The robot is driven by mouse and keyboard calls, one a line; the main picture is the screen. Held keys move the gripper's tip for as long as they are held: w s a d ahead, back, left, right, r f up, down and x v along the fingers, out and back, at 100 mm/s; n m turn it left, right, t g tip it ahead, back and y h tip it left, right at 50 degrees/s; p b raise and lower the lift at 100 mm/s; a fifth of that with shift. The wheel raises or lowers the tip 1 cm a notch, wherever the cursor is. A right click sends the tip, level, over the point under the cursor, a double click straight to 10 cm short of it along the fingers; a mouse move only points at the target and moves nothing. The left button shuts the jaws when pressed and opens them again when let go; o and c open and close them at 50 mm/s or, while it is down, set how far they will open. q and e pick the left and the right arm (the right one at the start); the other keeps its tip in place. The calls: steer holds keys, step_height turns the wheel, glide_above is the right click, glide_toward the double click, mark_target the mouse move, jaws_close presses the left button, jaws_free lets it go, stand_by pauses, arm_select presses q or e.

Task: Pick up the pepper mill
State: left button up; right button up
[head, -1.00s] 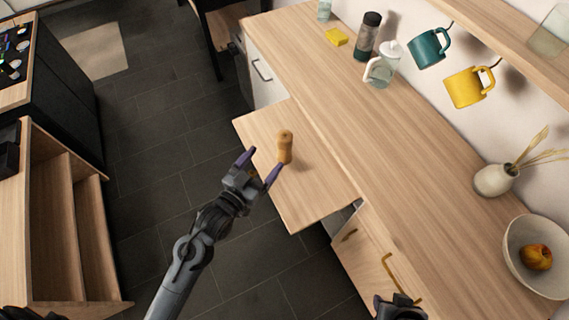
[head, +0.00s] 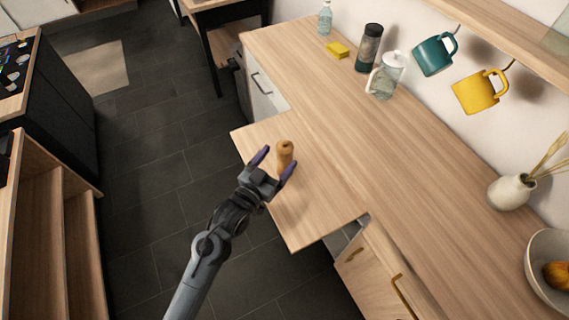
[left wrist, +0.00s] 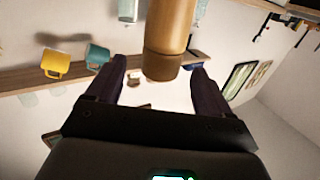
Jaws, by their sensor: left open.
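The pepper mill (head: 285,154) is a small brown wooden cylinder standing upright on the lower pull-out wooden board (head: 310,212). My left gripper (head: 275,162) is open, its two purple fingers reaching toward the mill, with one finger on each side of its near part. In the left wrist view the mill (left wrist: 168,45) looks large and lies between the two dark fingers (left wrist: 158,85), with a gap visible on each side. My right gripper is not in view.
The higher counter (head: 400,170) holds a glass pitcher (head: 388,75), dark bottle (head: 369,48), yellow sponge (head: 338,49) and white vase (head: 510,191). Teal (head: 434,55) and yellow (head: 478,92) mugs hang under a shelf. The board around the mill is clear.

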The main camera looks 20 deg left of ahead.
arm_select(q)
steer(key=shift+w+d+f+b, duration=0.1)
steer(key=shift+w+d+b, duration=0.1)
steer(key=shift+w, duration=0.95)
steer(key=shift+w+d+b, duration=0.15)
steer(key=shift+w+b, duration=0.05)
steer(key=shift+w, duration=0.9)
steer(key=c, duration=1.5)
jaws_close()
